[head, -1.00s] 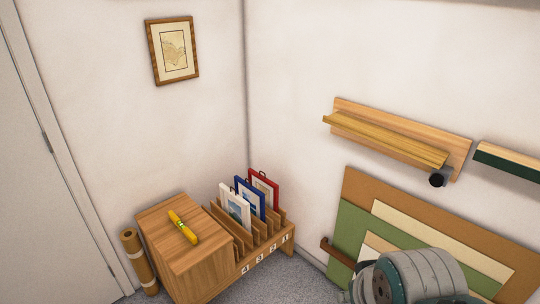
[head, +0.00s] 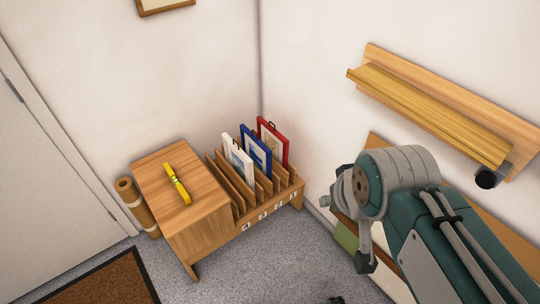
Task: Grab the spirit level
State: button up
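The spirit level (head: 177,184) is a small yellow bar with a greenish vial. It lies flat on top of the wooden cabinet (head: 205,205), near its middle, with nothing on it. My gripper (head: 364,250) hangs at the end of my grey and teal arm at the right of the head view. It is well to the right of the spirit level and apart from it. Only a dark-tipped part of it shows, so its opening cannot be made out.
A slotted wooden rack (head: 270,200) beside the cabinet holds white, blue and red frames (head: 272,143). A brown roll (head: 135,205) stands left of the cabinet. A wooden ledge (head: 430,105) is on the right wall. A brown mat (head: 105,280) lies on open grey floor.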

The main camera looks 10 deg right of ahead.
aim_at(181, 189)
jog(key=j, duration=0.5)
jog(key=k+j, duration=0.1)
jog(key=j, duration=0.4)
jog(key=i+j, duration=0.15)
jog(key=j, duration=0.25)
jog(key=i+j, duration=0.15)
jog(key=j, duration=0.25)
jog(key=i+j+z, duration=0.1)
jog(key=j, duration=0.35)
jog(key=i+j, duration=0.1)
jog(key=i, duration=0.2)
jog(key=i+j, duration=0.15)
jog(key=i, duration=0.2)
